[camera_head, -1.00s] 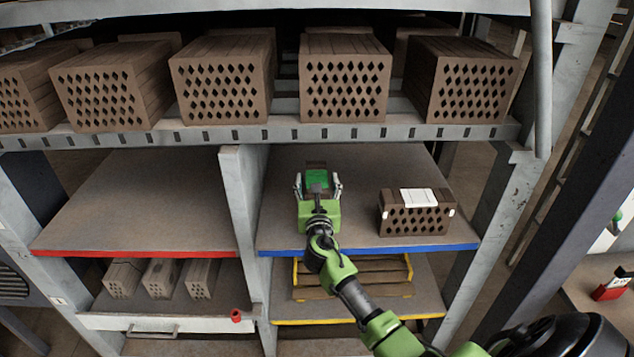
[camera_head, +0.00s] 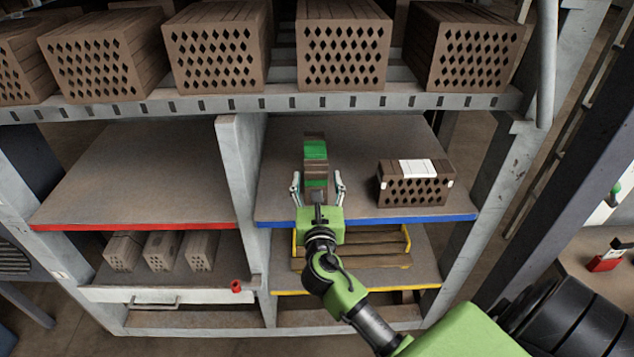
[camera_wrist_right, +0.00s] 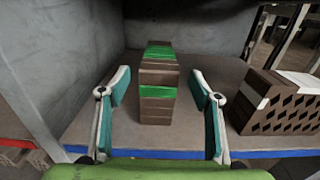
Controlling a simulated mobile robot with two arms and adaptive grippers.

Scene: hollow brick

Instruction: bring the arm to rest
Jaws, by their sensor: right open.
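My right gripper (camera_head: 318,190) is open and empty at the front edge of the blue-edged shelf (camera_head: 400,219). A brown brick with green bands (camera_head: 316,160) stands on that shelf just beyond the fingertips. In the right wrist view the same brick (camera_wrist_right: 158,85) shows between and beyond the two spread fingers (camera_wrist_right: 161,90), apart from them. A hollow brick with a white label (camera_head: 414,184) sits to its right on the shelf; it also shows at the right of the wrist view (camera_wrist_right: 280,102). My left gripper is not in view.
Several hollow bricks (camera_head: 345,50) line the shelf above. The red-edged shelf (camera_head: 140,170) at left is bare. A grey upright (camera_head: 240,170) divides the shelves. Below are narrow bricks (camera_head: 161,250) and a yellow-edged shelf with a wooden pallet (camera_head: 375,250).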

